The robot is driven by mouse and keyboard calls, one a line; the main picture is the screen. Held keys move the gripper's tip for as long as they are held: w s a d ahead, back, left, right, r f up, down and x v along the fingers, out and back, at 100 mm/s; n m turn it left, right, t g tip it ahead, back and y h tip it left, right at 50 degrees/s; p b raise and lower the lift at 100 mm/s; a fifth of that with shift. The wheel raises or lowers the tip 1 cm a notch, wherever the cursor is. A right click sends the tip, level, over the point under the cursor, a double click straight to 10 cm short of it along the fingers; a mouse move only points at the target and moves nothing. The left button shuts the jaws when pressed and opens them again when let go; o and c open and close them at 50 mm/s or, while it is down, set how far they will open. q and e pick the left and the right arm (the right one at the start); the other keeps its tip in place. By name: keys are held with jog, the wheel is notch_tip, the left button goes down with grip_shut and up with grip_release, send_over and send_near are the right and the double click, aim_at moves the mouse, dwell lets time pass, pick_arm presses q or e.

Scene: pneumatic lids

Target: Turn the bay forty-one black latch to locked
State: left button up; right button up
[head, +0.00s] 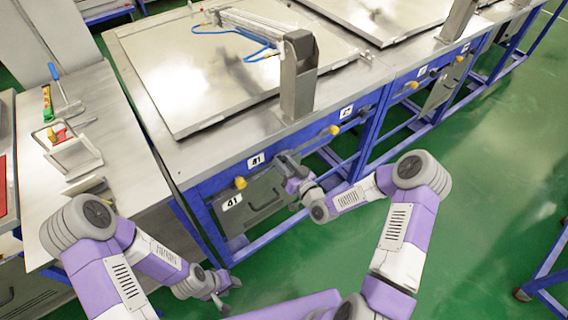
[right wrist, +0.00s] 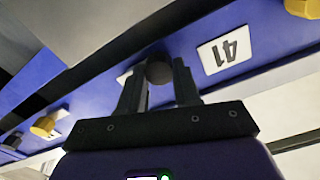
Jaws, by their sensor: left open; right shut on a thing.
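The bay forty-one black latch (right wrist: 158,72) shows in the right wrist view as a dark round knob on the blue front rail, beside an upside-down white 41 plate (right wrist: 225,50). My right gripper (right wrist: 160,85) is shut on it, one finger on each side. In the head view my right gripper (head: 284,162) is at the rail just right of the 41 plate (head: 255,161) and hides the latch. The latch's angle cannot be told. My left gripper (head: 222,296) is open and empty, low over the floor, away from the bench.
A yellow knob (head: 240,183) sits left of the latch and another (head: 331,131) to its right. A grey box (head: 252,201) labelled 41 hangs under the rail. A metal lid (head: 230,75) lies on the bench top. A side table (head: 110,135) with tools stands at left.

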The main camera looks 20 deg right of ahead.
jog(key=shift+f, duration=0.1)
jog(key=m+b, duration=0.1)
jog(key=m, duration=0.2)
jog(key=shift+d+f, duration=0.1)
jog(key=m+b, duration=0.1)
jog(key=m, duration=0.3)
jog(key=shift+m+b, duration=0.3)
jog(key=shift+m, duration=0.1)
jog(key=m, duration=0.4)
jog(key=shift+f+m+b, duration=0.1)
jog(key=shift+m+b, duration=0.2)
jog(key=m, duration=0.5)
jog(key=shift+f, duration=0.1)
jog(key=shift+m, duration=0.3)
jog(key=o, duration=1.1)
jog(key=shift+c, duration=0.2)
